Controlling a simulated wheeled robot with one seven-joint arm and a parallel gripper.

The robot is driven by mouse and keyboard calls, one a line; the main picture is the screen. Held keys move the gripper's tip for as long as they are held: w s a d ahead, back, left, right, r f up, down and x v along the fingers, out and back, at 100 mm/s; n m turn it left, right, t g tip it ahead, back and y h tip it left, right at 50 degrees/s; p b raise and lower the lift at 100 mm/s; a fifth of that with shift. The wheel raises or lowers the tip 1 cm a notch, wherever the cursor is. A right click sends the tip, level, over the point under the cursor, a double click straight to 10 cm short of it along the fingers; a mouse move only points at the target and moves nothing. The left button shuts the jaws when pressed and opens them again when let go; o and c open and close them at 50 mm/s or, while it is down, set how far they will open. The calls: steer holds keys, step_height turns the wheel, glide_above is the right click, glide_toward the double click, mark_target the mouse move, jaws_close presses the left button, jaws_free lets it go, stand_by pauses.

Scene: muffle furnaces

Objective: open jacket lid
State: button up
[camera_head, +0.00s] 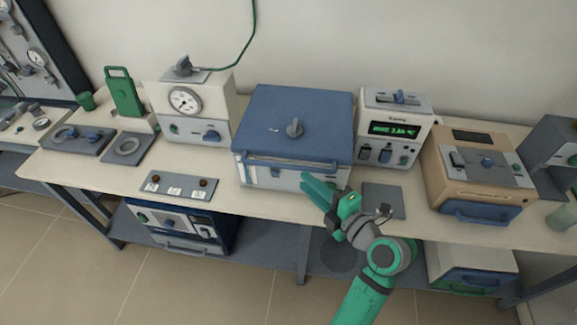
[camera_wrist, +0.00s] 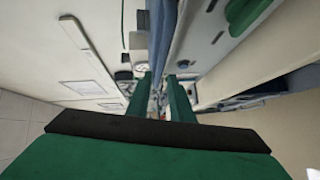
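The jacket lid (camera_head: 300,108) is a blue cover on a white box (camera_head: 262,177) in the middle of the bench. My green gripper (camera_head: 318,182) is just in front of the box's lower right front, below the lid edge. In the wrist view its two fingers (camera_wrist: 161,80) stand apart with nothing seen between them. I cannot tell whether a finger touches the box.
A white unit with a green display (camera_head: 395,130) stands right of the box, and a tan unit (camera_head: 478,170) farther right. A dial unit (camera_head: 190,110) stands to the left. A flat grey plate (camera_head: 384,200) lies right of my gripper. A switch panel (camera_head: 175,187) lies at the front left.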

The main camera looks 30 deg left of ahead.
mark_target(288, 166)
steer(key=x, duration=0.9)
steer(key=shift+w+a, duration=0.15)
steer(key=shift+a, duration=0.1)
steer(key=shift+c, duration=0.7)
jaws_close()
